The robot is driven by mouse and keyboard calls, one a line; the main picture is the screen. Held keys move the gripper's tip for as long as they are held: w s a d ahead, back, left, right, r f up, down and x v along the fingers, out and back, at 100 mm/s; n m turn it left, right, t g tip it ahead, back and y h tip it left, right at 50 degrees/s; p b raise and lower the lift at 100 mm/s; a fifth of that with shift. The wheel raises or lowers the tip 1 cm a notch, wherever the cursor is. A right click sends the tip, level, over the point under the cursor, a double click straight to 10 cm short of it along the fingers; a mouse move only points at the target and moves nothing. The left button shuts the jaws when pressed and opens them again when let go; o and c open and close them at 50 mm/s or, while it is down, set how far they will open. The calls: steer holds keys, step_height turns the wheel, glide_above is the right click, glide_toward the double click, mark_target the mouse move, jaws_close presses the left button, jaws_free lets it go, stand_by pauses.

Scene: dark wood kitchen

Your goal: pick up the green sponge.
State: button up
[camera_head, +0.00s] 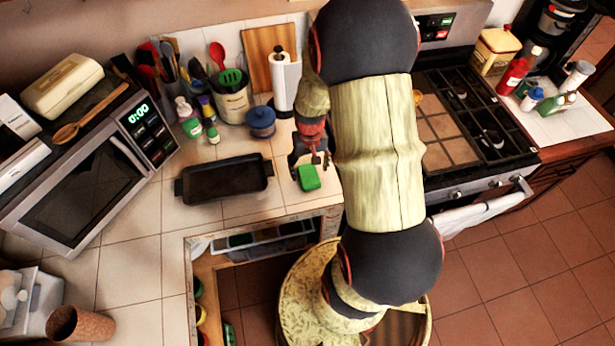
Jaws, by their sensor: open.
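The green sponge (309,178) lies on the white tiled counter, near the counter's front edge and right of a black pan. My gripper (309,164) is at the sponge, with its dark fingers pointing down around or just above the sponge's far side. The fingers are spread open. From this view I cannot tell whether they touch the sponge or how high above the counter they are. My arm hides the counter to the right of the sponge.
The black pan (224,179) sits left of the sponge. Behind stand a blue pot (261,121), a paper towel roll (285,84) and a utensil crock (233,103). A microwave (85,185) is at left, the stove (465,120) at right. An open drawer (262,240) shows below the counter.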

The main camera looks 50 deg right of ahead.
mark_target(309, 174)
steer(key=f, duration=0.4)
steer(key=shift+w+d+f+b, duration=0.1)
steer(key=shift+w+b, duration=0.15)
steer(key=shift+b, duration=0.05)
steer(key=shift+c, duration=1.1)
steer(key=c, duration=0.7)
